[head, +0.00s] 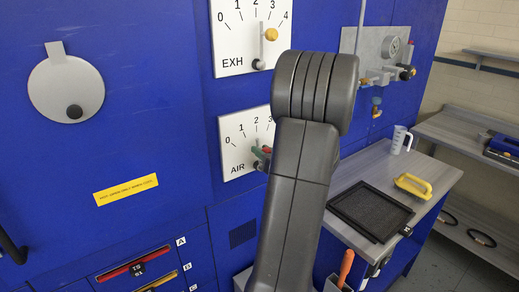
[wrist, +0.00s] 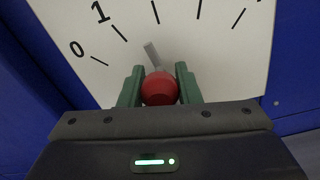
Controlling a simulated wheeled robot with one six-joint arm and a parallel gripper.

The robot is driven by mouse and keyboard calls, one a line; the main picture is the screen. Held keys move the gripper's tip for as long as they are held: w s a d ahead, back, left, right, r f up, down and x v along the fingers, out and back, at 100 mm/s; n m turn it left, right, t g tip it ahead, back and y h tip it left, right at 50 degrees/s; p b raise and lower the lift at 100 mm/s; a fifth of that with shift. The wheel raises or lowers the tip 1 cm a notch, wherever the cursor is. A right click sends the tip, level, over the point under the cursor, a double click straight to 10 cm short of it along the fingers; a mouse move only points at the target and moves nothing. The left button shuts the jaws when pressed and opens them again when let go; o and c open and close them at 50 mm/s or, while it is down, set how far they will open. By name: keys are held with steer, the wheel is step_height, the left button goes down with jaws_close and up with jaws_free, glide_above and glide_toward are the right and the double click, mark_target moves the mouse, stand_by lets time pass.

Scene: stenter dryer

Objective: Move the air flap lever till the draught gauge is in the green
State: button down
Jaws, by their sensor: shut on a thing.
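The air flap lever is on the white AIR dial plate (head: 236,140), marked 0 upward. Its red knob (wrist: 160,88) sits between the green fingers of my gripper (wrist: 160,90), shut on it. The lever's grey pointer (wrist: 152,55) shows beyond the knob, leaning up and left, roughly towards the gap just past the 1 mark. In the head view my arm hides the right part of this plate. A small round gauge (head: 393,46) on a grey panel may be the draught gauge; its needle and any green zone are too small to read.
Above is the EXH dial (head: 231,40) with a yellow-knobbed lever (head: 271,34). Blue panelling stands close around the dials.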

steer(key=shift+w+d+r+m+p, duration=0.1)
steer(key=shift+w+d+m+p, duration=0.3)
steer(key=shift+m, duration=0.4)
steer(key=shift+s, duration=0.1)
steer(key=c, duration=1.1)
jaws_free()
steer(key=shift+d, duration=0.1)
steer(key=shift+o, duration=0.2)
steer(key=b+v, duration=0.2)
steer(key=v, duration=1.1)
steer(key=shift+s+d+b, duration=0.25)
steer(key=shift+s+b, duration=0.1)
steer(key=shift+b, duration=0.05)
